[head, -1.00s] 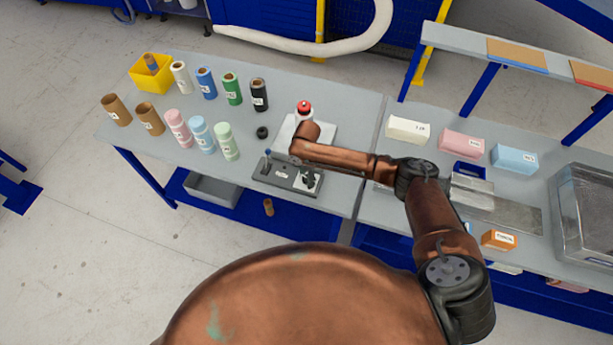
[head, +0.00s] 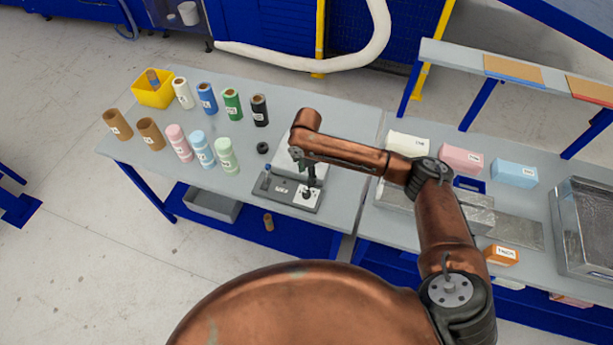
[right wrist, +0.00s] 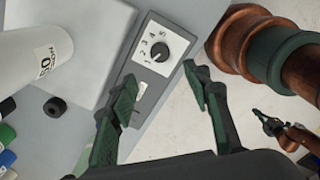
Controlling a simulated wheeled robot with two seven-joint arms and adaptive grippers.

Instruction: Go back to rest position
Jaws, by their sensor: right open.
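My right gripper (head: 309,184) is above the control panel (head: 280,192) near the table's front edge. In the right wrist view its two green-padded fingers (right wrist: 160,76) are apart with nothing between them. The panel's numbered dial (right wrist: 153,50) lies just beyond the fingertips; the fingers look clear of it. A second, dark gripper (right wrist: 266,121), seemingly my left one, shows small at the right of that view; its jaw state is unclear. It is not seen in the head view.
Several coloured rolls (head: 207,98) and a yellow bin (head: 153,92) occupy the table's left. Boxes (head: 462,160) and a metal tray (head: 585,225) lie right. Open floor (head: 80,270) shows at left.

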